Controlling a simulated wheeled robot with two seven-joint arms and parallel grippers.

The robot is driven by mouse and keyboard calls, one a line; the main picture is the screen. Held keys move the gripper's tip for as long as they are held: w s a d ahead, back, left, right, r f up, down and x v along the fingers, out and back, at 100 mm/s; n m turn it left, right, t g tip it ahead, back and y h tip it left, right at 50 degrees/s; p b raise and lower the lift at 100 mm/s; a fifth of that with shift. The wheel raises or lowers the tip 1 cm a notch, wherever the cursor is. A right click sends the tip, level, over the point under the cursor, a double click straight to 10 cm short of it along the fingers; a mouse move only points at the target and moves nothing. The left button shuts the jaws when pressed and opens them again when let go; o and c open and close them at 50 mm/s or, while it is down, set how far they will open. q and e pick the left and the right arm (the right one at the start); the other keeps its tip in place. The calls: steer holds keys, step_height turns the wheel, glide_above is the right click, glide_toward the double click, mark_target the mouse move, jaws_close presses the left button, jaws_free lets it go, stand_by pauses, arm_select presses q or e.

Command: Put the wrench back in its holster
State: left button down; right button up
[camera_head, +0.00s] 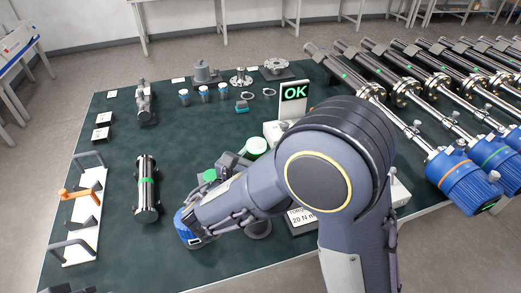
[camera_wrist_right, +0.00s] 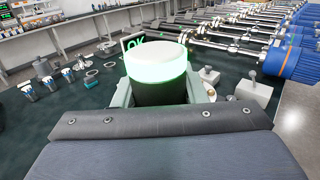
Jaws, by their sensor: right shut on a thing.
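My left gripper is not in view.
A dark cylinder with a green band (camera_head: 147,188) and a white rack (camera_head: 82,235) lie left. Long blue-headed transmitters (camera_head: 462,180) fill the right.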

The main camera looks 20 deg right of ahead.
steer(key=shift+f+b, duration=2.15)
steer(key=shift+f, duration=0.9)
steer(key=shift+f+b, duration=0.75)
steer(key=shift+f, duration=0.3)
steer(key=shift+f+b, duration=0.6)
steer(key=shift+f, duration=0.2)
steer(key=o, duration=1.2)
steer(key=shift+s+a, duration=0.1)
steer(key=v, duration=0.7)
steer(key=shift+s+a, duration=0.2)
steer(key=shift+a, duration=0.05)
steer(key=shift+r, duration=0.1)
